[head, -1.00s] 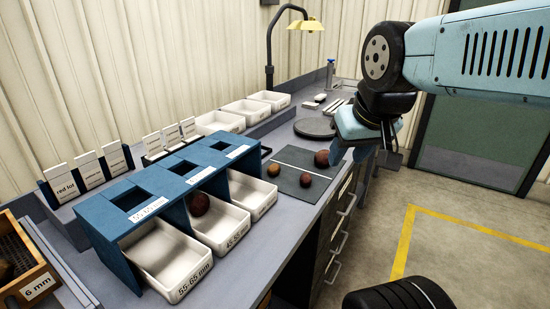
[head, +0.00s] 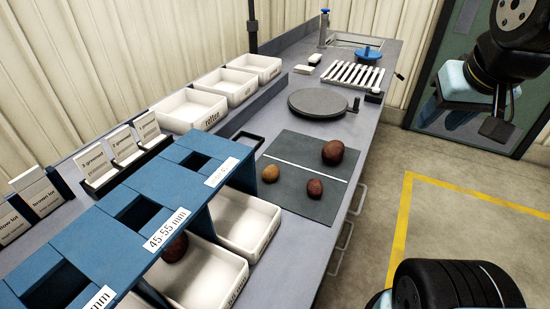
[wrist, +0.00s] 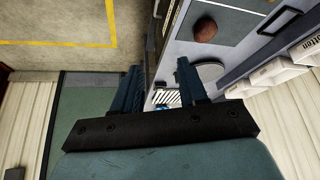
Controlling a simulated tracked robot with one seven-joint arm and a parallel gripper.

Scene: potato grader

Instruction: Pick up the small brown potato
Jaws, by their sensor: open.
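Loose potatoes lie on the dark grey mat (head: 290,150). A small yellow-brown potato (head: 271,174) is near its left edge. A small reddish-brown potato (head: 315,188) is near its front, and a larger dark red-brown potato (head: 333,152) is behind the white line. I cannot tell for certain which small one is the brown potato. My gripper (head: 495,122) hangs over the floor right of the bench, apart from every potato. The wrist view shows its jaws (wrist: 160,88) open and empty, with one brown potato (wrist: 206,30) on the mat beyond.
A blue size rack (head: 140,215) with white bins stands front left; one bin holds a dark potato (head: 176,247). A round grey plate (head: 318,103) and a white slatted rack (head: 353,75) are behind the mat. White trays (head: 195,108) line the back.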

